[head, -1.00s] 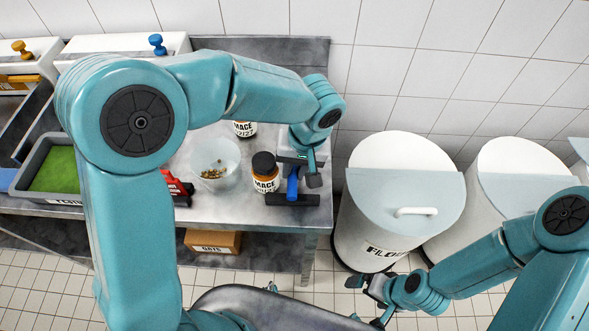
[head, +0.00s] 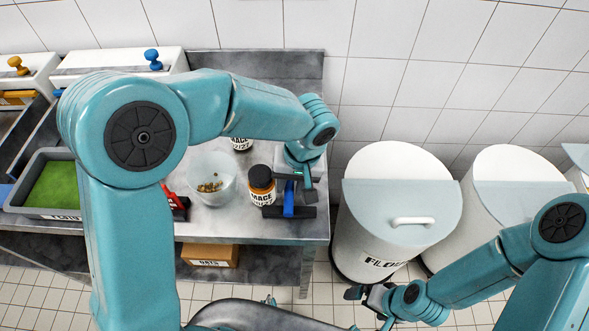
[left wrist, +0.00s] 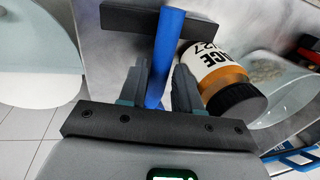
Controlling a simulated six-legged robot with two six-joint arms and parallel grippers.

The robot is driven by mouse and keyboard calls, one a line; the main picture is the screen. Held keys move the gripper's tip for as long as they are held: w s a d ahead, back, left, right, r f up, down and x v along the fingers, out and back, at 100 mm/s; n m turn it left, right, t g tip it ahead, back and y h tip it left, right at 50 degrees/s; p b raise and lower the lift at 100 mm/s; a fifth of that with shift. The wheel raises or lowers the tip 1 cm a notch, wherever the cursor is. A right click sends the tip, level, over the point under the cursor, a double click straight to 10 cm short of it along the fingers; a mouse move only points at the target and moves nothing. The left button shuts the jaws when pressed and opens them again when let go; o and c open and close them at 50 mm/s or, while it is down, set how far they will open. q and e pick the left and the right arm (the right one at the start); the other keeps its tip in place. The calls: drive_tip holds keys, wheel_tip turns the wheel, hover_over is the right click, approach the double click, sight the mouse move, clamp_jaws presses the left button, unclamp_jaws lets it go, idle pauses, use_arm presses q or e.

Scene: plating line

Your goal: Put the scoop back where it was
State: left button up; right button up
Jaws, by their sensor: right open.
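A blue handle-like bar (head: 289,197) with a dark crosswise block (head: 300,212) is at the steel table's right front corner. I cannot be sure that it is the scoop; no bowl shows. In the left wrist view the blue bar (left wrist: 166,45) runs between the fingers of my left gripper (left wrist: 160,75), towards the dark block (left wrist: 120,18). The fingers lie close on both sides of the bar, but whether they grip it is unclear. My right gripper (head: 366,295) is open and empty, low in front of the flour bin.
A mace jar (head: 262,186) stands just left of the blue bar, close to the left gripper. A clear bowl (head: 225,178) with brown bits is further left. The lidded flour bin (head: 365,235) stands right of the table (head: 235,228). A grey tray with green contents (head: 38,212) is far left.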

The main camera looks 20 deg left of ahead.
use_arm(q)
wheel_tip(320, 180, up, 12)
drive_tip(key=d, duration=0.2)
drive_tip(key=shift+w+f, duration=0.15)
drive_tip(key=shift+w, duration=0.05)
drive_tip(key=shift+d, duration=0.1)
idle(0.3)
